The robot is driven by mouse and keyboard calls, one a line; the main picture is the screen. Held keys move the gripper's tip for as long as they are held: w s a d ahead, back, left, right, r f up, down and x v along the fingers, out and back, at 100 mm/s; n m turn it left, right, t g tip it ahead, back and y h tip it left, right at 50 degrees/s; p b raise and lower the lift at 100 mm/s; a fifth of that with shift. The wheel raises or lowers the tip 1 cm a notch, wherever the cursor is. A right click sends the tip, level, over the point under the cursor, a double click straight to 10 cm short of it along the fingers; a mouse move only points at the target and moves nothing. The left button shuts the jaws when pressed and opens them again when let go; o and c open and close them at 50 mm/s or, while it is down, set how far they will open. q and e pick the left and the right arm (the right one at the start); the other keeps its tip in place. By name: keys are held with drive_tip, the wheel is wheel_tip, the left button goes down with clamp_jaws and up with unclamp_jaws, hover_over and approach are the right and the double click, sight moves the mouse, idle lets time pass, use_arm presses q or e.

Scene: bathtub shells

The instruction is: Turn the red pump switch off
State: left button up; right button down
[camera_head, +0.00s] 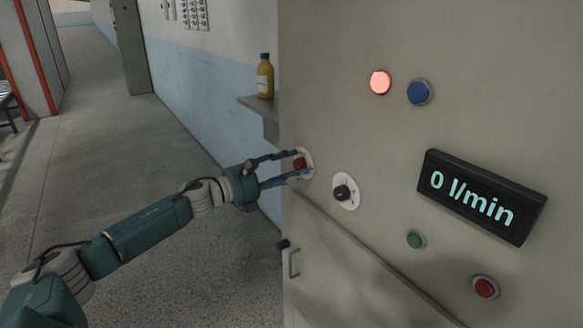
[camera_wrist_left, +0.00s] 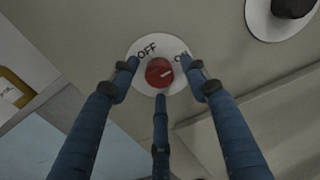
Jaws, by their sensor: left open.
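The red pump switch (camera_head: 300,164) is a round knob on a white plate on the cabinet's left part. In the left wrist view the red switch (camera_wrist_left: 159,72) shows OFF at upper left and ON at upper right on its plate (camera_wrist_left: 140,82). In the wrist view the left gripper (camera_wrist_left: 160,70) has two fingers above left and right of the knob and one below. I cannot tell whether they touch it. My right gripper is not in view.
A black knob (camera_head: 343,192) sits right of the switch. The cabinet also has a lit red lamp (camera_head: 380,82), a blue button (camera_head: 419,91), a display (camera_head: 480,197) reading 0 l/min, a green button (camera_head: 416,240) and a red button (camera_head: 485,287). A yellow bottle (camera_head: 265,78) stands on a shelf.

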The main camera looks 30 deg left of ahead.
use_arm(q)
drive_tip(key=c, duration=1.1)
drive_tip(key=shift+d+f+n, duration=0.1)
drive_tip(key=shift+n, duration=0.4)
drive_tip(key=shift+c, duration=0.3)
drive_tip(key=shift+n, duration=0.8)
drive_tip(key=n, duration=0.3)
drive_tip(key=shift+f+n, duration=0.1)
drive_tip(key=shift+n, duration=0.2)
drive_tip(key=n+p, duration=0.1)
drive_tip(key=n, duration=0.4)
drive_tip(key=shift+s+d, duration=0.1)
drive_tip(key=n+p, duration=0.3)
drive_tip(key=n, duration=0.3)
drive_tip(key=shift+n, duration=0.3)
